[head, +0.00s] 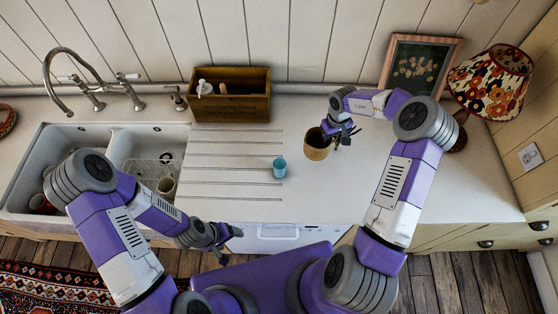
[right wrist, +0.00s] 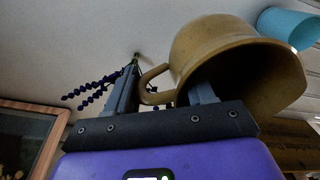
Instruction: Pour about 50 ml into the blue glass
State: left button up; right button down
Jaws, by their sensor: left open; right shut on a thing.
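The blue glass (head: 279,168) stands upright on the white counter, on the grooved drainer's right end. It also shows at the upper right of the right wrist view (right wrist: 290,28). My right gripper (head: 338,132) is shut on a tan mug (head: 316,146), to the right of the blue glass and apart from it. In the right wrist view the mug (right wrist: 225,60) fills the upper right, with its handle at the fingers. What is inside the mug cannot be seen. My left gripper (head: 226,240) is open and empty by the counter's front edge.
A double sink (head: 115,150) with a mug (head: 166,186) in it is at the left. A wooden box (head: 231,108) stands at the back. A framed picture (head: 420,65) and a flowered lamp (head: 492,80) stand at the back right. The counter around the glass is clear.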

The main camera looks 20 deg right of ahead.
aim_at(319, 145)
jog(key=f, duration=0.1)
jog(key=a+f+h, duration=0.1)
jog(key=f, duration=0.1)
jog(key=f+h, duration=0.1)
jog(key=f, duration=0.1)
jog(key=shift+a, duration=0.3)
jog(key=shift+w+a+f+h, duration=0.1)
jog(key=shift+a+h, duration=0.05)
jog(key=shift+h, duration=0.15)
jog(key=a+r+h, duration=0.3)
jog(key=shift+s+r+t, duration=0.2)
jog(key=shift+t, duration=0.1)
jog(key=shift+s+a+r+h, duration=0.1)
jog(key=shift+a+r+h, duration=0.9)
jog(key=shift+h, duration=0.1)
jog(key=shift+a+r+h+b, duration=0.2)
jog(key=shift+h+b, duration=0.1)
jog(key=shift+a+r+h+b, duration=0.25)
jog(key=shift+r+h+b, duration=0.15)
jog(key=shift+b, duration=0.3)
jog(key=shift+a+r+h+b, duration=0.2)
jog(key=shift+h+b, duration=0.1)
jog(key=shift+b, duration=0.35)
jog(key=shift+s+a+r+h+b, duration=0.1)
jog(key=shift+a+r+h+b, duration=0.45)
jog(key=shift+b, duration=0.9)
jog(key=shift+d+r, duration=0.1)
jog(key=shift+d, duration=0.1)
